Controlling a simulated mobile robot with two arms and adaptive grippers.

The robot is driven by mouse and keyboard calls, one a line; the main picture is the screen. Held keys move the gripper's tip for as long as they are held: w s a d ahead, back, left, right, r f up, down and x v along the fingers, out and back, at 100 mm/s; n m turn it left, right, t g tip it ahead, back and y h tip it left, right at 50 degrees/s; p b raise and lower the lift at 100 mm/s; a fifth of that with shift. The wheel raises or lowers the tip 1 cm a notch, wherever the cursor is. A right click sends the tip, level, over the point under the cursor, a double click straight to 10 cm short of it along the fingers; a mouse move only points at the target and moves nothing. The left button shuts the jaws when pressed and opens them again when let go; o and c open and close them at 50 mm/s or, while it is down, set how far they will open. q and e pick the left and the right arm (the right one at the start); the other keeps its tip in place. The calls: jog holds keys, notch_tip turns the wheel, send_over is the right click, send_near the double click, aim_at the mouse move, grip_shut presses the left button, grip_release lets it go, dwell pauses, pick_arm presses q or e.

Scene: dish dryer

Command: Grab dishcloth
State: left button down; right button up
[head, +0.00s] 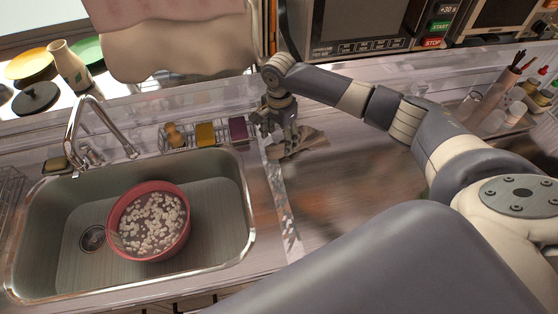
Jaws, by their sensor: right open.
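My right gripper (276,133) reaches across from the right and points down at the counter, right of the sink. Its fingers are open. A crumpled grey-brown cloth (303,144), which looks like the dishcloth, lies on the counter just under and to the right of the fingers. The fingers overlap its left end in the picture; I cannot tell whether they touch it. My left gripper is not in view.
A metal sink (222,262) at the left holds a red bowl (113,235) of pale pieces. A faucet (100,118) and a sponge rack (188,133) stand behind it. A pale cloth (180,50) hangs above. The counter right of the dishcloth is mostly clear.

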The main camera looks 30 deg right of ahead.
jog(key=b, duration=0.4)
send_over(280, 160)
jog(key=f, duration=0.4)
jog(key=shift+w, duration=0.3)
jog(key=shift+f, duration=1.3)
jog(key=shift+f+b, duration=0.2)
jog(key=shift+b, duration=0.1)
jog(key=shift+f, duration=0.65)
jog(key=shift+r, duration=0.1)
jog(key=c, duration=0.4)
jog(key=shift+s, duration=0.2)
grip_shut()
notch_tip(280, 160, up, 12)
jog(key=p, duration=1.3)
jog(key=shift+w+p, duration=0.15)
jog(key=shift+p, duration=0.2)
